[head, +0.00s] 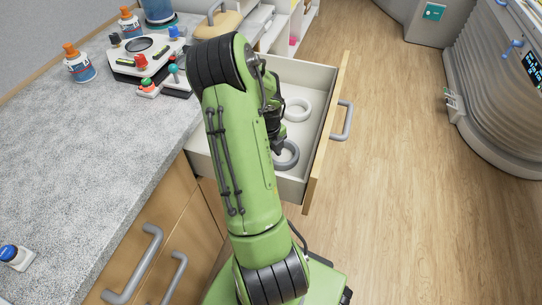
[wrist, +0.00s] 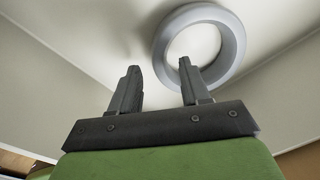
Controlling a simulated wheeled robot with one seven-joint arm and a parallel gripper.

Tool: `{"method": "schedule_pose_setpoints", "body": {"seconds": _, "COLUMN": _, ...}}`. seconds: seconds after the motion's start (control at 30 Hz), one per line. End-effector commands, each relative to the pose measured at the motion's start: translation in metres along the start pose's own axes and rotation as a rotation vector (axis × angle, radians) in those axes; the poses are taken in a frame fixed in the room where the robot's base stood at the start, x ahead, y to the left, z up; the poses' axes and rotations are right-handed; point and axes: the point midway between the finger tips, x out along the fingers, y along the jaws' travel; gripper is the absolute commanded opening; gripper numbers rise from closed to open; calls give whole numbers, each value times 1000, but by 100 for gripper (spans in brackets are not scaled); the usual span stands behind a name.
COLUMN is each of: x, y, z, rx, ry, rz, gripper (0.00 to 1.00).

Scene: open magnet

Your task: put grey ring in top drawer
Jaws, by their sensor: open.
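The top drawer (head: 319,147) is pulled out from the counter, with its light interior facing up. A grey ring (head: 291,155) lies on the drawer floor near its front corner. The grey ring also shows in the wrist view (wrist: 235,45), just beyond my fingertips. My gripper (wrist: 158,75) is open with nothing between its fingers, and one fingertip overlaps the ring's edge in the picture. In the head view my gripper (head: 277,145) is inside the drawer beside the ring, partly hidden by my green arm.
A white ring (head: 297,109) lies farther back in the same drawer. Drawer walls stand close around my gripper. The counter (head: 110,150) on the left holds bottles and a control box (head: 145,62). The wooden floor (head: 400,200) on the right is clear.

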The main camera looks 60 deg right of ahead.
Motion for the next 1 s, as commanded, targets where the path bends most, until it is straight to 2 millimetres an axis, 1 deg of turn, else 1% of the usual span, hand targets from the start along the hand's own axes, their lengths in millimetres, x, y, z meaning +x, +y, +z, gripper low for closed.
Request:
{"method": "schedule_pose_setpoints", "body": {"seconds": 0.03, "x": -21, "y": -1, "z": 1, "rx": -1, "ry": -6, "rz": -3, "gripper": 46}}
{"method": "schedule_pose_setpoints", "body": {"seconds": 0.1, "x": -42, "y": -1, "z": 1, "rx": -1, "ry": -6, "rz": -2, "gripper": 46}}
{"method": "schedule_pose_setpoints", "body": {"seconds": 0.2, "x": -67, "y": -1, "z": 1, "rx": -1, "ry": -5, "rz": -3, "gripper": 46}}
{"method": "schedule_pose_setpoints", "body": {"seconds": 0.3, "x": -85, "y": -1, "z": 1, "rx": -1, "ry": -4, "rz": -2, "gripper": 46}}
{"method": "schedule_pose_setpoints", "body": {"seconds": 0.43, "x": -96, "y": 0, "z": 0, "rx": 0, "ry": -1, "rz": 0, "gripper": 46}}
{"method": "schedule_pose_setpoints", "body": {"seconds": 0.6, "x": -96, "y": 0, "z": 0, "rx": 0, "ry": 0, "rz": 0, "gripper": 46}}
{"method": "schedule_pose_setpoints", "body": {"seconds": 0.67, "x": -99, "y": 3, "z": 2, "rx": -22, "ry": -6, "rz": 1, "gripper": 46}}
{"method": "schedule_pose_setpoints", "body": {"seconds": 0.73, "x": -113, "y": 20, "z": 9, "rx": -151, "ry": -38, "rz": 5, "gripper": 46}}
{"method": "schedule_pose_setpoints", "body": {"seconds": 0.77, "x": -124, "y": 32, "z": 14, "rx": -252, "ry": -60, "rz": 7, "gripper": 46}}
{"method": "schedule_pose_setpoints", "body": {"seconds": 0.8, "x": -142, "y": 55, "z": 19, "rx": -429, "ry": -99, "rz": 5, "gripper": 46}}
{"method": "schedule_pose_setpoints", "body": {"seconds": 0.87, "x": -174, "y": 96, "z": 23, "rx": -760, "ry": -165, "rz": -10, "gripper": 46}}
{"method": "schedule_pose_setpoints", "body": {"seconds": 0.9, "x": -194, "y": 124, "z": 20, "rx": -1000, "ry": -208, "rz": -32, "gripper": 46}}
{"method": "schedule_pose_setpoints", "body": {"seconds": 0.97, "x": -221, "y": 163, "z": 10, "rx": -1360, "ry": -267, "rz": -80, "gripper": 46}}
{"method": "schedule_pose_setpoints", "body": {"seconds": 1.0, "x": -236, "y": 188, "z": -1, "rx": -1599, "ry": -300, "rz": -124, "gripper": 46}}
